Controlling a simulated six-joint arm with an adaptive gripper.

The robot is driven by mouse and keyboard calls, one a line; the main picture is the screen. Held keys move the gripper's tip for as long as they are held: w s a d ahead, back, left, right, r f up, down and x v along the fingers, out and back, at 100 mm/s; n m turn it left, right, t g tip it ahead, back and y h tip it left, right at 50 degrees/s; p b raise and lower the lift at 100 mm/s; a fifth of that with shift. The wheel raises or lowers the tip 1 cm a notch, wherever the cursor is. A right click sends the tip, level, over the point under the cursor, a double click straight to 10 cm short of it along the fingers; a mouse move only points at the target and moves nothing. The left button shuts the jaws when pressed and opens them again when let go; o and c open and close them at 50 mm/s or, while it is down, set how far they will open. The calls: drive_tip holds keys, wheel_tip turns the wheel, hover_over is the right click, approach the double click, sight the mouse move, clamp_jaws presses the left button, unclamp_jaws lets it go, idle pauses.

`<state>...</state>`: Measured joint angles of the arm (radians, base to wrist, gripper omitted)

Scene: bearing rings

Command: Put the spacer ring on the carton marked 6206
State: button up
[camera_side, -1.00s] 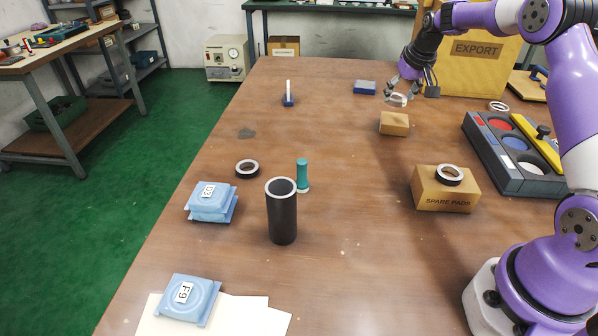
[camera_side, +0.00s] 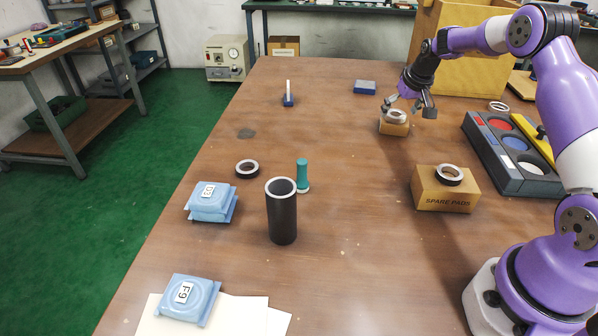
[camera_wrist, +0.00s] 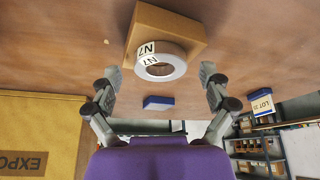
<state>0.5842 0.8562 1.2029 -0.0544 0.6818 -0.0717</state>
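The pale ring (camera_side: 396,115) lies on top of the small brown carton (camera_side: 394,129) at the back right of the table. The mark 6206 is not readable on the carton. My gripper (camera_side: 407,106) is just above the carton. In the wrist view its two fingertips (camera_wrist: 158,76) are spread wide on either side of the ring, with visible gaps, so it is open and empty.
A dark ring (camera_side: 449,175) lies on the SPARE PADS box (camera_side: 440,194); another (camera_side: 247,169) lies on the table. A black tube (camera_side: 282,214) and green bottle (camera_side: 302,176) stand mid-table. A compartment tray (camera_side: 545,187) is at right, a blue block (camera_side: 364,87) behind the carton.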

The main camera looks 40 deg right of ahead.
idle(0.3)
drive_tip(key=s+a+r+n, duration=0.1)
drive_tip(key=s+a+r, duration=0.25)
drive_tip(key=r, duration=0.35)
drive_tip(key=s+a+r, duration=0.2)
drive_tip(key=a+r, duration=0.3)
drive_tip(key=r, duration=0.3)
drive_tip(key=s+a+f+n+t+y, duration=0.1)
drive_tip(key=s+a+n, duration=0.3)
drive_tip(key=s+a, duration=1.2)
drive_tip(key=shift+s+a+f+t+y, duration=0.25)
drive_tip(key=shift+a+y, duration=0.25)
drive_tip(key=shift+a, duration=0.5)
